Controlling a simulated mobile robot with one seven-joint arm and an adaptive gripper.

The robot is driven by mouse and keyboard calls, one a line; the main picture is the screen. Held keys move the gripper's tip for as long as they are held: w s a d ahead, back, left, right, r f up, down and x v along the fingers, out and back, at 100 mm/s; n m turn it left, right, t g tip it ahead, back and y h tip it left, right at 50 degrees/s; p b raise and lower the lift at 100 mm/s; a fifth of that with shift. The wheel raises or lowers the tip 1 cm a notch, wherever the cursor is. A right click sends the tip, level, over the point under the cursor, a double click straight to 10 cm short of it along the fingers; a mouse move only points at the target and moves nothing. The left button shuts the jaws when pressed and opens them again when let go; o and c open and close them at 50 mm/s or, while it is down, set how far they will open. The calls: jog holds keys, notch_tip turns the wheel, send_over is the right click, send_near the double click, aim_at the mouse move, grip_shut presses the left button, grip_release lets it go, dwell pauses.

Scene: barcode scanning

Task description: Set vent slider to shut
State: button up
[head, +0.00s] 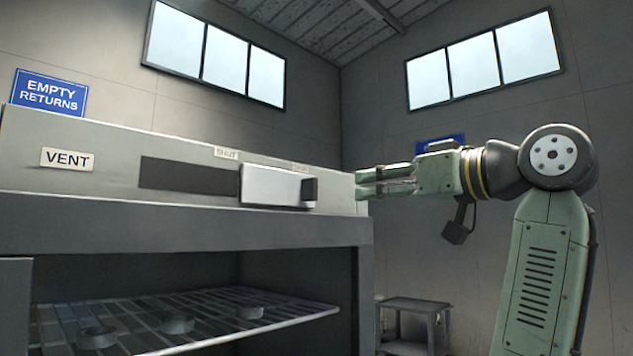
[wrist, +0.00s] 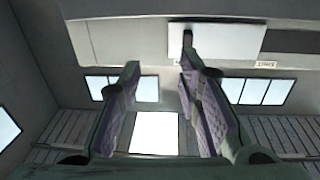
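The vent slider is a pale plate (head: 270,187) with a dark upright knob (head: 309,189) at its right end. It sits at the right end of a dark slot (head: 190,175) on the grey panel. A SHUT label (head: 227,153) is above the slot, left of the knob; a fainter label (head: 300,167), too small to read, is above the knob. My gripper (head: 361,182) is open and empty, right of the knob and apart from it, at the panel's right end. The wrist view shows the fingers (wrist: 160,67) spread, with the knob (wrist: 187,38) beyond the right-hand finger.
A VENT sign (head: 67,159) is on the panel's left. Below, an open compartment holds a wire rack (head: 215,312) with several ring-shaped items. A small grey table (head: 416,306) stands low behind. The space in front of the slot looks clear.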

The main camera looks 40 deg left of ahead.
aim_at(316, 179)
jog(key=shift+n+g, duration=0.7)
jog(key=shift+g, duration=0.1)
jog(key=a+p, duration=0.1)
jog(key=a, duration=0.2)
jog(key=s+a+r+p, duration=0.1)
jog(key=a, duration=0.3)
jog(key=s+a+r+p, duration=0.1)
jog(key=a, duration=0.2)
jog(key=shift+s+a, duration=0.2)
jog(key=shift+a, duration=0.2)
jog(key=shift+c, duration=0.2)
jog(key=shift+r, duration=0.1)
grip_shut()
